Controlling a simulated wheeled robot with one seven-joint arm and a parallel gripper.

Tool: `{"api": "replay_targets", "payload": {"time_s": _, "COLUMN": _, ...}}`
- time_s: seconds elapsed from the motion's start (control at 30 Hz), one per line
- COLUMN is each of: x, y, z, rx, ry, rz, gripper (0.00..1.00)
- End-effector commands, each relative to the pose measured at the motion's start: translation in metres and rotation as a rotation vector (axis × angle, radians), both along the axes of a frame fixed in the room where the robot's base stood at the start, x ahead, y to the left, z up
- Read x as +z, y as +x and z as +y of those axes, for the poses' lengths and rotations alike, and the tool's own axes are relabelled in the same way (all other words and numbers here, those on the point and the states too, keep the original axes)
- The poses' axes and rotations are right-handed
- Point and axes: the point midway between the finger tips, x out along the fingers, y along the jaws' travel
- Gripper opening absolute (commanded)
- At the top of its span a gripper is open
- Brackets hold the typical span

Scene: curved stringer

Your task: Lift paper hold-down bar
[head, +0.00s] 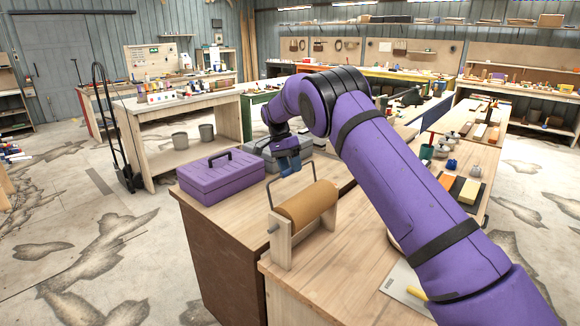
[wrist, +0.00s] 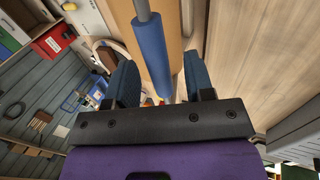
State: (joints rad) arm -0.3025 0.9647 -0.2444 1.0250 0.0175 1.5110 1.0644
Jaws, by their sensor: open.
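The paper hold-down bar (head: 270,193) is a thin grey wire frame standing up over a brown paper roll (head: 307,205) in a wooden holder (head: 281,243). In the wrist view the bar shows as a grey rod with a blue sleeve (wrist: 152,50). My gripper (head: 289,166) is open at the top of the bar, pointing down. In the wrist view the sleeve lies between the two dark blue fingers of my gripper (wrist: 160,66), with a gap visible at the left finger. In the head view the fingers hide the sleeve.
A purple toolbox (head: 222,178) sits left of the holder on the bench, with a grey case (head: 262,160) behind it. A yellow block and a dark tray (head: 468,188) lie to the right, beyond my arm.

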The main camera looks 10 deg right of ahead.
Motion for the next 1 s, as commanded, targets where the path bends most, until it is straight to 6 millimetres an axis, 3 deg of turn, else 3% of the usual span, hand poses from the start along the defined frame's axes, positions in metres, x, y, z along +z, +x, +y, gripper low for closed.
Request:
{"api": "replay_targets", "payload": {"time_s": 0.23, "x": 0.014, "y": 0.005, "z": 0.003, "rx": 0.000, "ry": 0.000, "rz": -0.002, "gripper": 0.48}}
{"api": "replay_targets", "payload": {"time_s": 0.7, "x": 0.085, "y": 0.029, "z": 0.020, "rx": 0.000, "ry": 0.000, "rz": -0.001, "gripper": 0.48}}
{"api": "replay_targets", "payload": {"time_s": 1.0, "x": 0.099, "y": 0.033, "z": 0.024, "rx": 0.000, "ry": 0.000, "rz": 0.000, "gripper": 0.48}}
